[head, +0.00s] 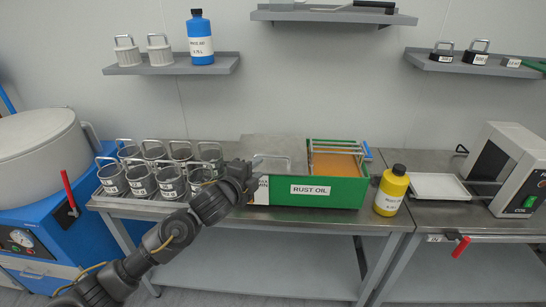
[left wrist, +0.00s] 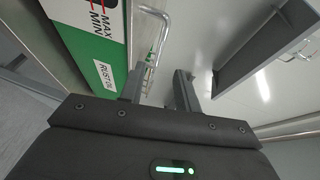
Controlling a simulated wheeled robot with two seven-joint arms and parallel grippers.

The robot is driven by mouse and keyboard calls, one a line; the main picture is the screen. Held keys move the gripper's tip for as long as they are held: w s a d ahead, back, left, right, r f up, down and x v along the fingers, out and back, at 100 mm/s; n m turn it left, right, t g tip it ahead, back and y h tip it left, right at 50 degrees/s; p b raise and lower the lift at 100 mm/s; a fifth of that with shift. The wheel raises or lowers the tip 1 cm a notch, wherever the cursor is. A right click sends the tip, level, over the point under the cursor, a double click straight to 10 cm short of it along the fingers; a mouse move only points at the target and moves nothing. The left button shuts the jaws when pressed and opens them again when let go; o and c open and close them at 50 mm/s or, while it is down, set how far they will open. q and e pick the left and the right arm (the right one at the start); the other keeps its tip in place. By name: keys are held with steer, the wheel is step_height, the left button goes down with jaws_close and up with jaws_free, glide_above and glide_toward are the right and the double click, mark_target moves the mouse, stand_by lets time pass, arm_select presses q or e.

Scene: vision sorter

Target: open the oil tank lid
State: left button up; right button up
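The green oil tank (head: 335,194), labelled RUST OIL, stands on the middle bench. Its grey lid (head: 272,143) lies flat over the left part and carries a metal bar handle (head: 283,158). My left gripper (head: 256,164) is at the left end of this handle. In the left wrist view the two fingers of my left gripper (left wrist: 159,76) are apart, with the handle (left wrist: 163,42) just beyond and partly between them. I cannot tell whether they touch it. The tank's green side (left wrist: 112,55) shows at the left there. My right gripper is out of view.
Several metal baskets (head: 142,180) stand left of the tank. A rack (head: 337,147) sits over the tank's open right part, showing orange-brown oil. A yellow bottle (head: 391,190) stands close to the tank's right end. Shelves (head: 172,66) hang on the wall above.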

mark_target(272, 157)
arm_select(q)
steer(key=p+x, duration=0.1)
steer(key=x, duration=0.9)
steer(key=shift+w+d+f+p, duration=0.1)
steer(key=shift+w+d+p, duration=0.1)
steer(key=shift+w+p, duration=0.2)
steer(key=shift+c, duration=0.4)
jaws_close()
